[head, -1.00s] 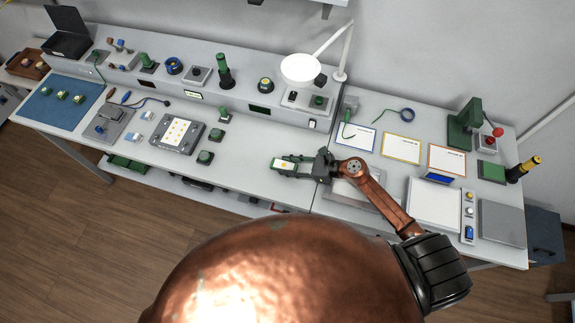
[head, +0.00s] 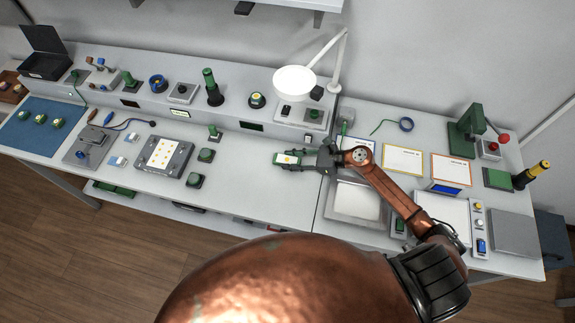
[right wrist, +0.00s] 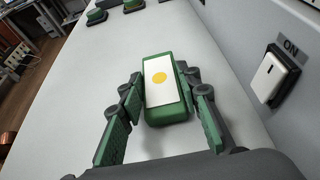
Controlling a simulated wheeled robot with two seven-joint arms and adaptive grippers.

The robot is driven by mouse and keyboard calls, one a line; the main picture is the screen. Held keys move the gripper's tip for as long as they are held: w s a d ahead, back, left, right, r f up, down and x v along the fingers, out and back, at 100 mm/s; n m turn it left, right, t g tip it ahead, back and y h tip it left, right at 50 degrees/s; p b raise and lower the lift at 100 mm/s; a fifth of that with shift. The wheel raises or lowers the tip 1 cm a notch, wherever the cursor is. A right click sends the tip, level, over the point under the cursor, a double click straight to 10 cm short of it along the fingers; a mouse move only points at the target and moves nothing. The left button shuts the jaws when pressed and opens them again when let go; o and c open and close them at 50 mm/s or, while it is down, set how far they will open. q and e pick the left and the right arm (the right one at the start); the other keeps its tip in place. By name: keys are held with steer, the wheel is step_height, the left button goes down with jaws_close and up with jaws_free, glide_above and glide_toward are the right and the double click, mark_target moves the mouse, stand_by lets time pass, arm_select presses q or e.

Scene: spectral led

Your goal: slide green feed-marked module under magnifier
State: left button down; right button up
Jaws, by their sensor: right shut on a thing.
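A green module (head: 287,159) has a white top label with a yellow dot, clear in the right wrist view (right wrist: 165,85). My right gripper (head: 296,160) is shut on it, with one finger along each side in the right wrist view (right wrist: 160,108). The module is at or just above the white bench top; I cannot tell whether it touches. The magnifier (head: 294,82), a bright white disc on a jointed arm, hangs over the raised back shelf. The module is in front of that shelf, nearer me than the disc. My left gripper is out of view.
The raised shelf (head: 252,126) runs behind the module, with an ON switch (right wrist: 276,72) on its front face. Several green modules lie on the blue mat (head: 29,140) at left. Green blocks (head: 205,155) and a dotted grey plate (head: 163,155) stand left of the gripper.

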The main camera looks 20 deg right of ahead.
steer(key=shift+w+d, duration=0.45)
steer(key=shift+w, duration=0.2)
steer(key=o, duration=1.3)
steer(key=v, duration=1.2)
